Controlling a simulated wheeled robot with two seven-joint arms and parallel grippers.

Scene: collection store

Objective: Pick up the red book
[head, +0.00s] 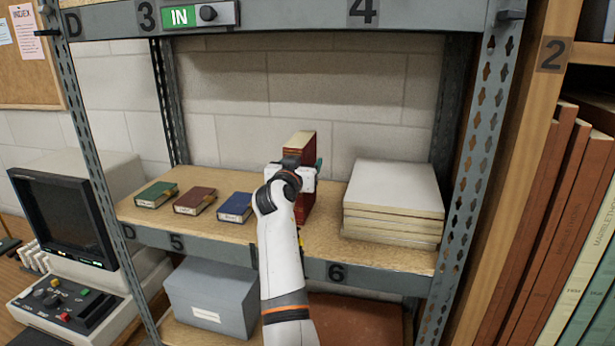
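A small dark red book (195,201) with a pale label lies flat on the shelf (225,228), between a green book (157,194) and a blue book (236,207). To their right a red book with a cream page edge (300,140) stands upright, partly hidden by my arm. One arm, which I take for my left, reaches in from the bottom middle. My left gripper (302,169) is in front of the upright red book. The fingers are mostly hidden, so I cannot tell whether they grip it. A bit of dark green shows beside it. My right gripper is out of view.
A stack of pale boards (394,203) lies right of the upright book. Metal uprights (468,180) and an upper shelf (280,17) frame the space. A grey box (212,299) sits below. A console with a screen (65,220) stands left, large upright volumes (545,230) right.

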